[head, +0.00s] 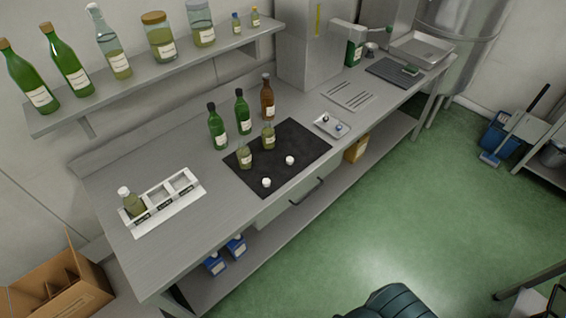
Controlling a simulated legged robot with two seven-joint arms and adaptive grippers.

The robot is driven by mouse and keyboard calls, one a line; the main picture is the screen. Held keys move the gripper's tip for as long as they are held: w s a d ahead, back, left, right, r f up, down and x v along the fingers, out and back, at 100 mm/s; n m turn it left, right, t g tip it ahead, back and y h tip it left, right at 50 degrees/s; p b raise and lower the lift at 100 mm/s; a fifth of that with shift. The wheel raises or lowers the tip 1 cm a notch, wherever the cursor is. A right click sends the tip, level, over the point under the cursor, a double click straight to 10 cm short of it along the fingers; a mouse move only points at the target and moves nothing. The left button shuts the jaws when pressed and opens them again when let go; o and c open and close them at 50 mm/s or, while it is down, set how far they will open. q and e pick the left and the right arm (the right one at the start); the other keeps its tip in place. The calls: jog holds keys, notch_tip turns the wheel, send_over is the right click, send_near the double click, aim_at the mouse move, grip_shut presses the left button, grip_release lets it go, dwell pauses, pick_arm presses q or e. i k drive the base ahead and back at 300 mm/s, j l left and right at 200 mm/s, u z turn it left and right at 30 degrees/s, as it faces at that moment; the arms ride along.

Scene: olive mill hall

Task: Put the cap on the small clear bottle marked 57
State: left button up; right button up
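Two small clear bottles with yellowish contents and pale labels stand upright and uncapped on the black mat (296,143). One small bottle (244,159) is nearer the left edge, the other small bottle (268,138) is farther back and right. The labels are too small to read, so I cannot tell which is marked 57. Two white caps lie on the mat in front of them, a left cap (266,183) and a right cap (290,160). A third small bottle (132,204) with a white cap stands in the left compartment of a white rack (192,196). Neither gripper is in view.
Two green bottles (217,128) (243,112) and a brown bottle (267,98) stand behind the mat. A small tray (331,126) with little items lies right of it. A wall shelf (160,75) with bottles and jars overhangs the bench's back. Bench between rack and mat is clear.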

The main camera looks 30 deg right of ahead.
aim_at(243, 154)
jog(key=l+u, duration=0.2)
jog(key=l, duration=0.55)
jog(key=k+l+u, duration=0.2)
jog(key=l, duration=0.5)
jog(key=i, duration=0.1)
